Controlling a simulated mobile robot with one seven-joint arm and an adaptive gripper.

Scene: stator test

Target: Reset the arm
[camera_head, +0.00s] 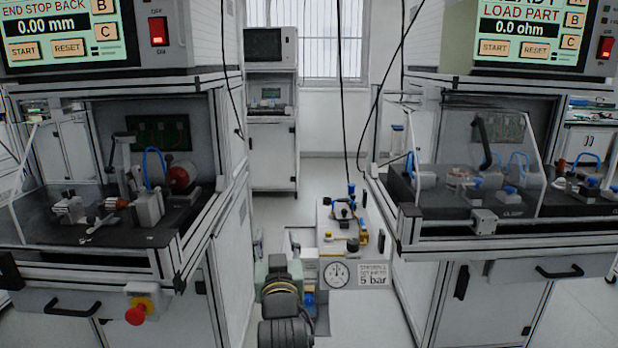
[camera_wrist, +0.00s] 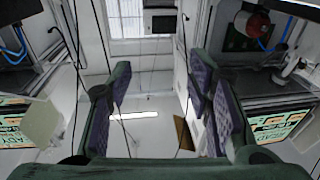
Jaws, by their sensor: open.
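My gripper (camera_wrist: 160,85) shows in the wrist view with its green and purple-grey fingers spread wide apart. It is open, with nothing between the fingers. It is in free air in the aisle, apart from the benches. The wrist picture appears upside down, with the window at the top and the screens low at the sides. In the head view, green and black links of my arm stand low in the middle. I cannot make out the fingertips there.
A left test station (camera_head: 172,268) and a right test station (camera_head: 500,238) flank the aisle. A red stop button (camera_head: 137,315) juts from the left one. A pressure gauge (camera_head: 336,274) and a 5 bar sign (camera_head: 373,275) stand beside my arm. Cables (camera_head: 341,90) hang above the aisle.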

